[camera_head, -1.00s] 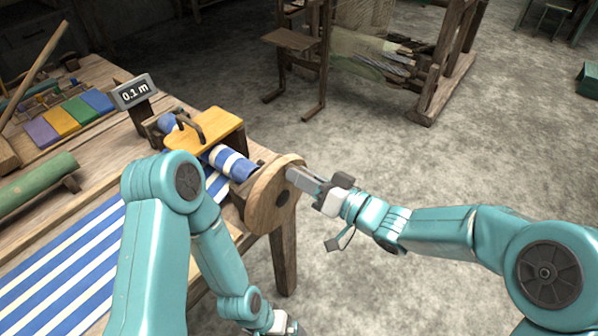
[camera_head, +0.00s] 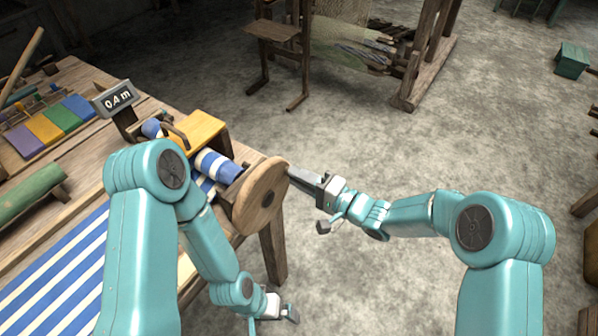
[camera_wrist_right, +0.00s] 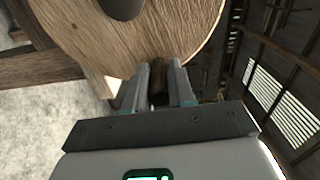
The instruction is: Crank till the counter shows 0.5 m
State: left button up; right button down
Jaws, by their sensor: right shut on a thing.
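The counter (camera_head: 118,98) stands on the table's far side and reads 0.4 m. The round wooden crank disc (camera_head: 258,203) is at the table's right end, beside the roll of blue-and-white striped cloth (camera_head: 216,166). My right gripper (camera_head: 293,174) is at the disc's right rim. In the right wrist view, the two fingers (camera_wrist_right: 159,80) are shut on a dark crank handle (camera_wrist_right: 158,92) in front of the disc face (camera_wrist_right: 165,30). In the head view the handle is hidden. My left gripper (camera_head: 289,313) hangs low beside the table, away from the crank; its jaws are unclear.
A yellow block (camera_head: 203,131) with a dark handle sits behind the roll. Striped cloth (camera_head: 60,265) covers the near table. Colored swatches (camera_head: 45,128) and a green roll (camera_head: 27,193) lie left. Floor right of the crank is open; a wooden loom frame (camera_head: 425,60) stands behind.

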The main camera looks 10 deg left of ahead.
jog(key=shift+w+d+f+m, duration=0.1)
jog(key=shift+w+f+m, duration=0.05)
jog(key=shift+f+m, duration=0.85)
pick_arm(q)
jog(key=shift+w+d+f+b, duration=0.15)
jog(key=shift+w+f+b, duration=0.25)
jog(key=shift+f+b, duration=0.05)
pick_arm(e)
jog(key=shift+f, duration=0.25)
pick_arm(q)
jog(key=shift+f, duration=0.1)
pick_arm(e)
jog(key=shift+f, duration=0.2)
jog(key=c, duration=1)
grip_release()
jog(key=shift+o, duration=0.2)
jog(key=shift+r, duration=0.1)
pick_arm(q)
jog(key=shift+f+b, duration=0.55)
jog(key=shift+b, duration=0.1)
pick_arm(e)
jog(key=v, duration=1.6)
